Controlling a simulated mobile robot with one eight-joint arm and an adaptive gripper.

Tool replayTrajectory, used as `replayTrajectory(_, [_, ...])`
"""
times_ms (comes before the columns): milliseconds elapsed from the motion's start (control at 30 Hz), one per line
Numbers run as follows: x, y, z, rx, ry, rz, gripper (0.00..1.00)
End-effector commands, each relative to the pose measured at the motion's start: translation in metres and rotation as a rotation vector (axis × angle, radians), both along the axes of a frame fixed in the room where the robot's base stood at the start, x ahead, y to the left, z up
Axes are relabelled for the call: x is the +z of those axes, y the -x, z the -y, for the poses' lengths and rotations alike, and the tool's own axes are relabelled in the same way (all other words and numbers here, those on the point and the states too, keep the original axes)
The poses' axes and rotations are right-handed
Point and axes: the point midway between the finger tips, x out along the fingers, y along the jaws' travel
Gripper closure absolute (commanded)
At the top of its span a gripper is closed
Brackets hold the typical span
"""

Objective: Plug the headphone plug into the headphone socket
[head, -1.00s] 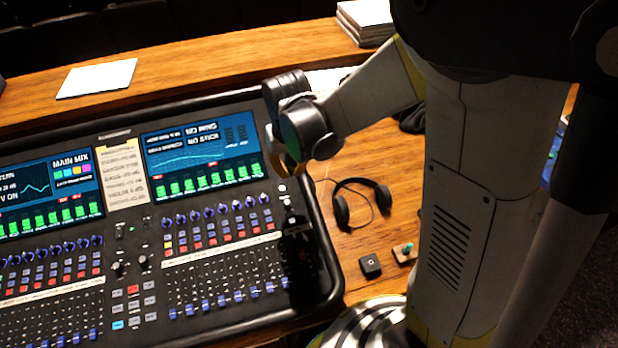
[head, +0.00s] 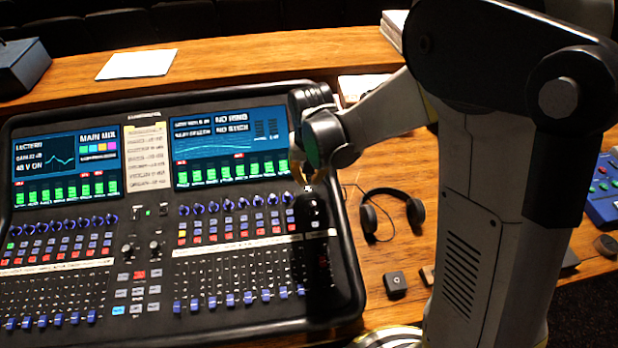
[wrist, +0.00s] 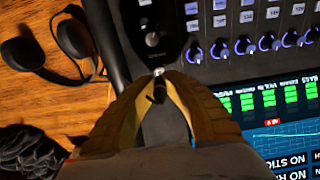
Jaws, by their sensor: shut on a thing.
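My gripper (wrist: 158,92) is shut on the headphone plug (wrist: 159,88), a small black body with a bright metal tip pointing toward the mixing desk's panel. In the head view my gripper (head: 303,178) is over the desk's right edge, just right of the right screen. A small bright round fitting, which looks like the headphone socket (wrist: 152,40), is on the dark panel strip beyond the plug tip in the wrist view. Tip and fitting appear apart; the height gap cannot be told. The black headphones (head: 392,212) lie on the wooden table, and also show in the wrist view (wrist: 50,45).
The mixing desk (head: 352,270) has a raised dark rim, with knobs (wrist: 220,48) and faders close by. A small black box (head: 395,284) sits right of the desk. A blue device (head: 603,195) is at far right. Dark coiled material (wrist: 30,152) lies near the headphones.

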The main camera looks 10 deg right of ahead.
Motion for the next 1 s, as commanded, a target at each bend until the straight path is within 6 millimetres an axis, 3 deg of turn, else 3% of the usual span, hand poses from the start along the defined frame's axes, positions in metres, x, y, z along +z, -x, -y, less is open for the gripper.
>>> replayTrajectory(533, [-0.018,-0.001,0.0,-0.002,0.0,0.0,1.0])
replayTrajectory(1000, [-0.017,-0.002,0.0,-0.002,0.0,0.0,1.0])
